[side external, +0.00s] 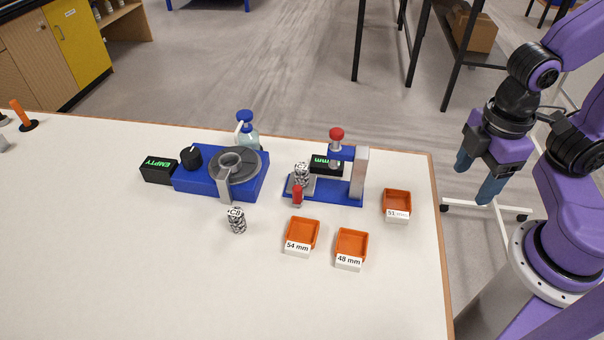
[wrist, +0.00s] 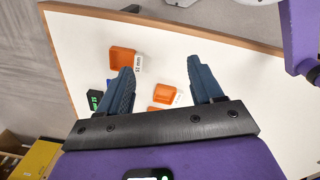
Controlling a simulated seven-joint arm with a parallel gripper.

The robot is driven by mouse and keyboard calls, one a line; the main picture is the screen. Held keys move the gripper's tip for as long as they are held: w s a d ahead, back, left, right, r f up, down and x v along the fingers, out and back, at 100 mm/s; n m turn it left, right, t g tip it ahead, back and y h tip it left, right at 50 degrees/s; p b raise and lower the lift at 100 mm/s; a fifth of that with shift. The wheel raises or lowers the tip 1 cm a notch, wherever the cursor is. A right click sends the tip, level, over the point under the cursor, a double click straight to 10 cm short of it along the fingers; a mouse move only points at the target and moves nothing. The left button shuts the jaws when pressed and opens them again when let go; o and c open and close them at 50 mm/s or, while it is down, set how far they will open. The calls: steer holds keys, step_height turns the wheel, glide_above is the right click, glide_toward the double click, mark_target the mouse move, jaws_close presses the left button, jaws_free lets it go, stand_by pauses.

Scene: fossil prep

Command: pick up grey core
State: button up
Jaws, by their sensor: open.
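A speckled grey-and-white core labelled C8 (side external: 237,222) stands upright on the white table, in front of the blue round-lidded device. A second speckled core, labelled C7 (side external: 301,173), stands on the blue measuring stand (side external: 335,190). Both look grey and patterned; I cannot tell which one the task means. My gripper (side external: 478,180) is open and empty, off the table's right edge and far from both cores. In the wrist view its two blue fingers (wrist: 160,70) are spread apart, and no core is visible between them.
Orange trays marked 54 mm (side external: 302,233), 48 mm (side external: 351,244) and 51 mm (side external: 397,202) sit on the right. The blue round-lidded device (side external: 255,185), a black EMPTY display (side external: 158,170) and a bottle (side external: 247,130) stand behind C8. The front left table is clear.

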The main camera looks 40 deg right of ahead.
steer(key=w+a+f+n+t+h, duration=0.2)
steer(key=w+a+f+n+h, duration=0.15)
steer(key=w, duration=0.35)
steer(key=n+t+h, duration=0.3)
steer(key=n+t, duration=0.7)
steer(key=n, duration=0.4)
glide_toward(302, 169)
steer(key=x, duration=0.4)
steer(key=shift+d, duration=0.3)
steer(key=shift+a+x, duration=0.2)
steer(key=shift+x, duration=3.05)
steer(key=shift+f, duration=0.1)
steer(key=c, duration=1.2)
